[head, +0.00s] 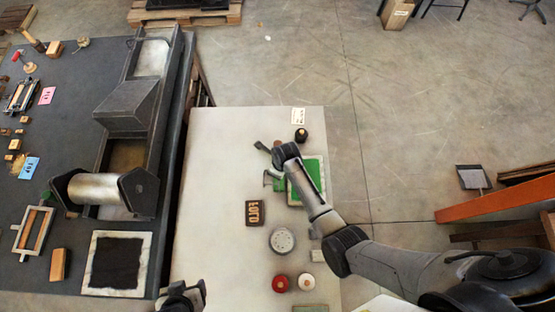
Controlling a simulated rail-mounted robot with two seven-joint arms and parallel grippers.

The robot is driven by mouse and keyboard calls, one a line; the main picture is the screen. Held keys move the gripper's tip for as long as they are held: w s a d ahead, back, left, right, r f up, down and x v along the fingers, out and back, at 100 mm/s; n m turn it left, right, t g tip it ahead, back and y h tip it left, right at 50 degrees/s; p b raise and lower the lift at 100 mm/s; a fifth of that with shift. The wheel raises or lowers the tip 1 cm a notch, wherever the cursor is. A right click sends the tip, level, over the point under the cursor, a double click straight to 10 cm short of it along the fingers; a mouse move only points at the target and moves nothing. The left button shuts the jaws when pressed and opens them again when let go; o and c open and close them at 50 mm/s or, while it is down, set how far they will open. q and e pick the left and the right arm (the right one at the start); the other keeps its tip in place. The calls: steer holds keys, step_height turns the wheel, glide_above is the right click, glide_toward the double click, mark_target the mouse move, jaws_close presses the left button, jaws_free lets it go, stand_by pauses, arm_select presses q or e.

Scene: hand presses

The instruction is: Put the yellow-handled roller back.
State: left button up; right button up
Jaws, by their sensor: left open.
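I cannot make out a yellow-handled roller with certainty in the head view. A green roller-like tool (273,181) lies at the left edge of a green inked slab (311,176) on the pale table (215,190). My left gripper (188,291) is open at the bottom edge, partly cut off, over the gap between the dark bench and the pale table. My right arm reaches in from the right across the table. Its end (272,150) is above and left of the green slab; its fingers are too small and turned away to read.
A dark bench (60,110) at left carries a press with a metal cylinder (92,188), a black slab (118,262) and small blocks. On the pale table are a FOLD block (255,213), a grey round tin (282,241), red (280,284) and white (305,282) pots and a black jar (301,135).

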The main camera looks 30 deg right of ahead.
steer(key=shift+f, duration=0.1)
stand_by(0.3)
steer(key=o, duration=0.5)
steer(key=shift+c, duration=0.2)
steer(key=o, duration=1.1)
steer(key=shift+o, duration=0.2)
step_height(320, 180, up, 4)
steer(key=p, duration=0.4)
steer(key=shift+f, duration=0.2)
step_height(320, 180, up, 4)
steer(key=p, duration=0.5)
steer(key=shift+r, duration=0.2)
